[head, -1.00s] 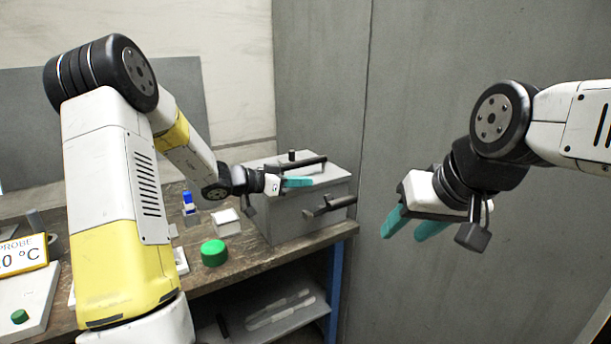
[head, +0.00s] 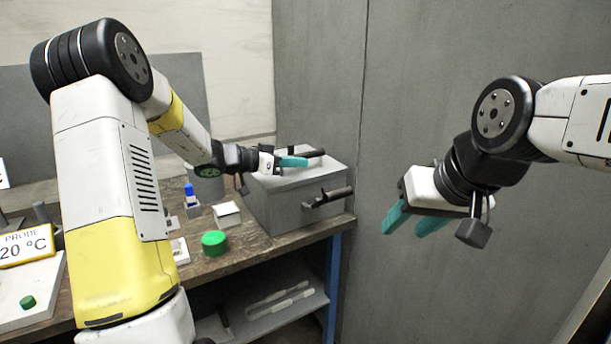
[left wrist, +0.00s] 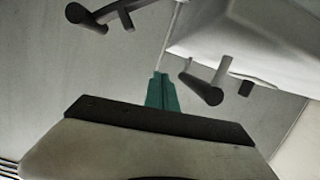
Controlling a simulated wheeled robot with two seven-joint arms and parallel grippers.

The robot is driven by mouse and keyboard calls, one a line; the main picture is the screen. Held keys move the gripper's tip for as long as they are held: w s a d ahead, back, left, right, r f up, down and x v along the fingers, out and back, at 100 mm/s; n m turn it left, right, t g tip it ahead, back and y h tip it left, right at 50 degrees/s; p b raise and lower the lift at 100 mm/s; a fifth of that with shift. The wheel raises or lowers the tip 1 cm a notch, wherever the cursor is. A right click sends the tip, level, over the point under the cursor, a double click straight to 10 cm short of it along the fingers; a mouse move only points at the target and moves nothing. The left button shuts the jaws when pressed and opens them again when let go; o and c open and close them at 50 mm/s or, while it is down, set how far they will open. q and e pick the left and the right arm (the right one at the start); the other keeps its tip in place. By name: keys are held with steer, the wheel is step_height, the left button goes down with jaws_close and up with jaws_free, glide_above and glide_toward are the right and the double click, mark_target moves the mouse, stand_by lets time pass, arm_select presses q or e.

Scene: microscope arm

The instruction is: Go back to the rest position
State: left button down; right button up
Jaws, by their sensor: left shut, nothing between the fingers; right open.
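My left gripper (head: 292,162) is shut and empty, its teal fingers close together. In the head view it overlaps the top of the grey box with black handles (head: 290,205); whether it touches the box I cannot tell. In the left wrist view the shut teal fingers (left wrist: 161,93) show with nothing between them, and dark handles (left wrist: 205,88) lie beyond. My right gripper (head: 408,222) is open and empty in front of the grey wall, clear of the table, its teal fingers pointing down and left.
The wooden table (head: 262,248) holds a green cylinder (head: 214,243), a small white box (head: 227,213), a blue-topped item (head: 190,193) and a probe display (head: 27,245). A shelf (head: 285,308) below holds pale strips. Space around my right gripper is clear.

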arm_select(q)
steer(key=v, duration=0.7)
steer(key=shift+a+f, duration=0.1)
steer(key=shift+a, duration=0.2)
steer(key=s+d+r+n+g+y, duration=0.1)
steer(key=s+d+g+y, duration=0.15)
steer(key=s, duration=0.55)
steer(key=s+d+r+n+g+y, duration=0.1)
steer(key=s+d+g, duration=0.15)
steer(key=s, duration=0.65)
steer(key=s+a+n+t+y, duration=0.1)
steer(key=s+a+n+y, duration=0.2)
steer(key=s, duration=0.3)
steer(key=s+a+n+t+y, duration=0.2)
steer(key=s+a+n+y, duration=0.1)
steer(key=s, duration=0.4)
steer(key=shift+s+a+r+n+y, duration=0.15)
steer(key=shift+s+a+n+y, duration=0.15)
steer(key=shift+n+y, duration=0.45)
